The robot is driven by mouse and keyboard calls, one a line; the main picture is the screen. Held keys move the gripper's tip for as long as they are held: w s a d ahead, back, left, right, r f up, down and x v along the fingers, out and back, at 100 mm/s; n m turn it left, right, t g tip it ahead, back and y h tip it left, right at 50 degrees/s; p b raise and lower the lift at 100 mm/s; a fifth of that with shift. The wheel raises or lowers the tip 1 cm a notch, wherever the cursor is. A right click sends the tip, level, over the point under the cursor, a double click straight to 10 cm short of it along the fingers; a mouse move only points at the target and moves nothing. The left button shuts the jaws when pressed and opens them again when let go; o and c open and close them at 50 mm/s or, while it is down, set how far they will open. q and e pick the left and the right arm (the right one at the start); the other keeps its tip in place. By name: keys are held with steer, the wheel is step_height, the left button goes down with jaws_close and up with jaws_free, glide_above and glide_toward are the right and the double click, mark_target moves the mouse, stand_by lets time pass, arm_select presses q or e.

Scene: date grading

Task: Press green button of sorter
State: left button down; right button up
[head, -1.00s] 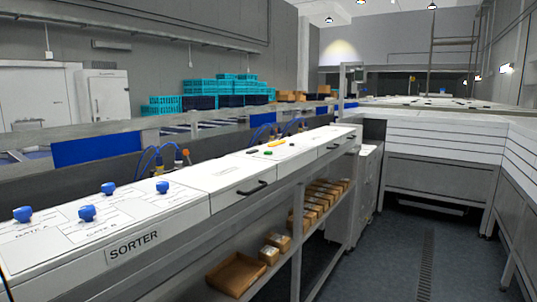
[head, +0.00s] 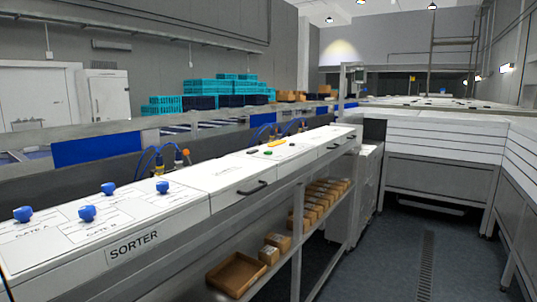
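The sorter (head: 175,222) is a long white console running from the lower left toward the middle, with a "SORTER" label on its front. Several blue knobs (head: 87,213) stand on its near end. Farther along its top is a small green button (head: 267,152), beside a yellow-orange piece (head: 278,143) and small dark and red parts, too small to make out well. Neither of my grippers shows in the head view.
Below the console, a shelf holds an open cardboard tray (head: 236,273) and several small boxes (head: 310,213). Teal crates (head: 215,90) are stacked behind. White-topped counters (head: 445,137) stand at the back right. The floor (head: 400,255) right of the console is clear.

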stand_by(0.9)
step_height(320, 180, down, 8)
steer(key=b, duration=0.7)
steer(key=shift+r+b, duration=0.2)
steer(key=shift+b, duration=0.1)
